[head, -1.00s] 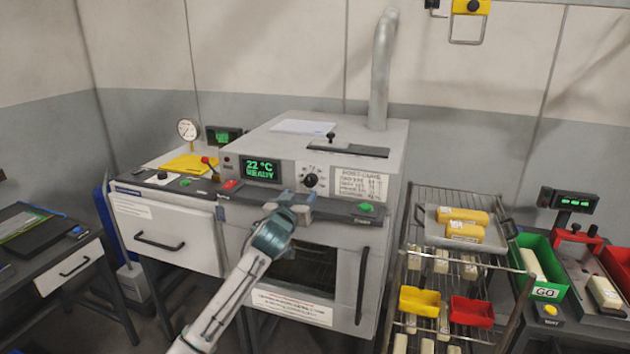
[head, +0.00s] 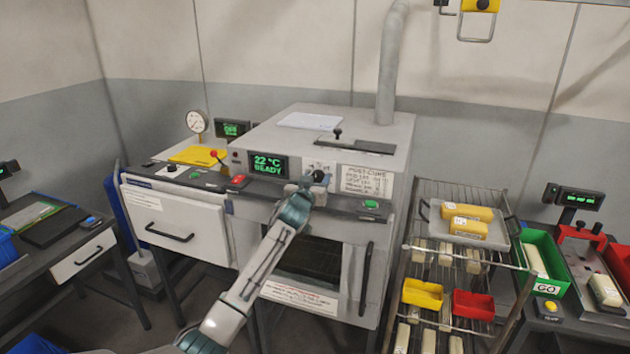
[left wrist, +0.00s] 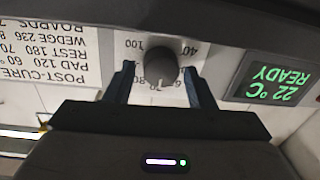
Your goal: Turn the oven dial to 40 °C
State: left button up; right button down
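The dark oven dial (head: 319,176) is on the front panel of the oven (head: 270,132), right of a green display (head: 267,165) reading 22 °C READY. My left gripper (head: 312,186) is in front of the dial and partly covers it in the head view. In the left wrist view, which is upside down, the dial (left wrist: 160,66) sits between the two fingers of my left gripper (left wrist: 158,74). The fingers are open, with a gap on each side of the dial. Printed scale numbers, including 40 and 100, show around it. My right gripper is out of view.
A post-cure notice (head: 366,181) is right of the dial. A red button (head: 238,181) and a green button (head: 371,204) sit on the ledge below the panel. A wire rack (head: 430,262) with yellow rolls and bins stands to the right.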

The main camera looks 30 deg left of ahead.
pick_arm(q)
jog(key=c, duration=0.7)
jog(key=shift+c, duration=0.2)
jog(key=shift+f, duration=0.1)
